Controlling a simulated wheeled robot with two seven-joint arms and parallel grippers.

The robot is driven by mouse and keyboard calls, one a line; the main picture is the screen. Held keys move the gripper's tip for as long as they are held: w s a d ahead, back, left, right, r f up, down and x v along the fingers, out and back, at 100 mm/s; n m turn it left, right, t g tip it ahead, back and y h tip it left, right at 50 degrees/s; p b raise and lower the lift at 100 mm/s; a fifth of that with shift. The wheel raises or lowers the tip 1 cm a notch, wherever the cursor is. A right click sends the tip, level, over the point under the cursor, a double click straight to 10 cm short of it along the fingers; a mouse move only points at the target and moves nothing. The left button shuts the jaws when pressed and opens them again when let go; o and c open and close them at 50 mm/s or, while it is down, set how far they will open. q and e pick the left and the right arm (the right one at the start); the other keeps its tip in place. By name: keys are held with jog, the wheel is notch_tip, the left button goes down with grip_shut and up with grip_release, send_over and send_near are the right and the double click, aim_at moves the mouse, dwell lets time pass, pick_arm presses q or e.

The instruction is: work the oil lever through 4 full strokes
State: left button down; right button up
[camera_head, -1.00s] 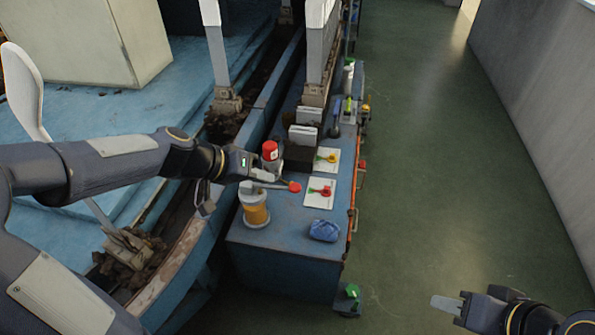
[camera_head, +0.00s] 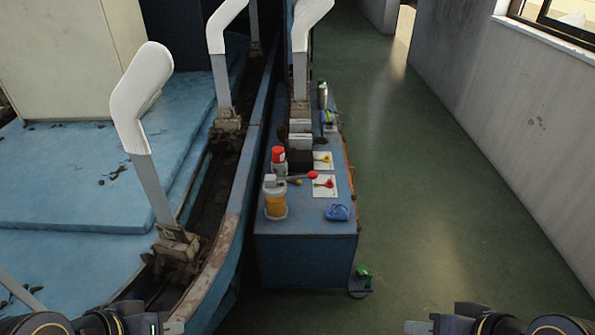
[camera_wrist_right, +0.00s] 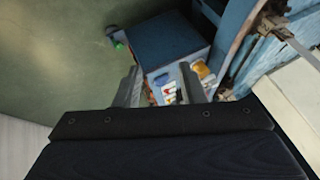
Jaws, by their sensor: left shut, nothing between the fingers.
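The oil pump (camera_head: 275,200), with an amber reservoir and pale cap, stands on the near left corner of the blue bench. Its grey oil lever (camera_head: 295,178) points right from the cap, roughly level, and ends in a red knob (camera_head: 312,175). Nothing touches the lever. My left gripper (camera_head: 176,327) is at the bottom edge of the head view, left of the bench and well short of the lever, shut and empty. My right gripper (camera_head: 416,327) is at the bottom right, away from the bench; the right wrist view shows its fingers (camera_wrist_right: 158,72) apart and empty.
White-socked forms line the left. The right floor is clear.

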dwell(0.3)
grip_shut()
dwell(1.6)
